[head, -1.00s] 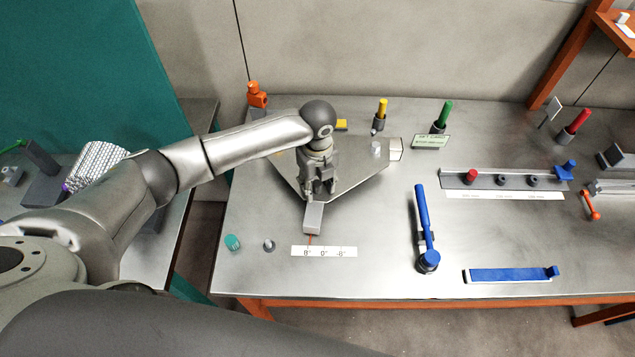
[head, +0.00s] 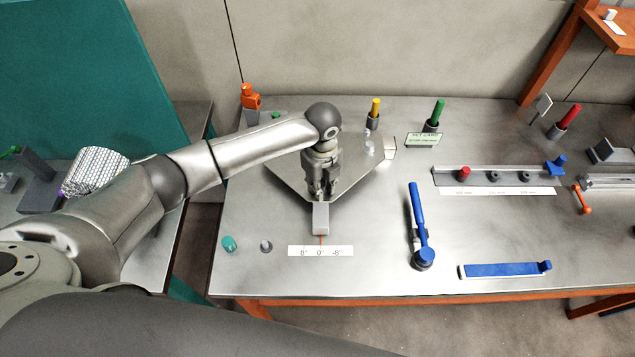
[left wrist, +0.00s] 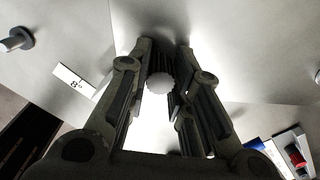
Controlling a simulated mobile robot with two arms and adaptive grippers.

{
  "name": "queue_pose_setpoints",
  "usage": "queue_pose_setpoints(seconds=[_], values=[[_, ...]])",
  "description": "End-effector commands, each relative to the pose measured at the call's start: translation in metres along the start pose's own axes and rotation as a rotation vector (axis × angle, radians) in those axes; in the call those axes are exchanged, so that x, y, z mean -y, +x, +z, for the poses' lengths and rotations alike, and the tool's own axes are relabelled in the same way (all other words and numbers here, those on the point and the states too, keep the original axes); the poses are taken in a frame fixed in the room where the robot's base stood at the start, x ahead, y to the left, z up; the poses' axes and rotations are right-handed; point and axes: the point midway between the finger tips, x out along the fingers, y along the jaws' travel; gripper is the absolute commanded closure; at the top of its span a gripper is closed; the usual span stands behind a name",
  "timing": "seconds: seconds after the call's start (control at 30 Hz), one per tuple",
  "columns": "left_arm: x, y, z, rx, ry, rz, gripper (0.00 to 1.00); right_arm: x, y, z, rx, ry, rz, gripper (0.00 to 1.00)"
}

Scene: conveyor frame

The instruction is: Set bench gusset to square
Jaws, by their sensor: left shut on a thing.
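The bench gusset (head: 352,174) is a grey, roughly triangular plate lying flat on the steel bench, its narrow end toward me. A grey block (head: 321,218) sits at that end, with a thin red pointer line (head: 321,240) just in front. The red line stands at the 0° mark of the white angle scale (head: 301,251), which reads 8°, 0°, -8°. My left gripper (head: 320,192) points down over the plate's near part, shut on a round pale knob (left wrist: 159,83), seen between its fingers in the left wrist view. My right gripper is not in view.
A teal knob (head: 228,243) and a grey peg (head: 266,246) stand left of the scale. A blue-handled tool (head: 419,222) and a blue bar (head: 505,270) lie to the right. A green-lettered card (head: 424,140) and colored-handled tools stand behind. Bench between scale and blue tool is clear.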

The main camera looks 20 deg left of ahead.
Motion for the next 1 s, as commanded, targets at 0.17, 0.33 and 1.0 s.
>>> queue_pose_setpoints(seconds=[0.17, 0.33, 1.0], values=[[0.001, -0.001, 0.0, -0.001, 0.002, -0.003, 0.74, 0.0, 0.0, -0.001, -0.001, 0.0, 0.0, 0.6], [0.001, -0.001, 0.0, 0.0, 0.002, -0.003, 0.58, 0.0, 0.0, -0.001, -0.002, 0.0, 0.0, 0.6], [0.002, -0.068, 0.001, 0.001, 0.002, -0.007, 0.58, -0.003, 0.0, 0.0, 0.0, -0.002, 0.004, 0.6]])
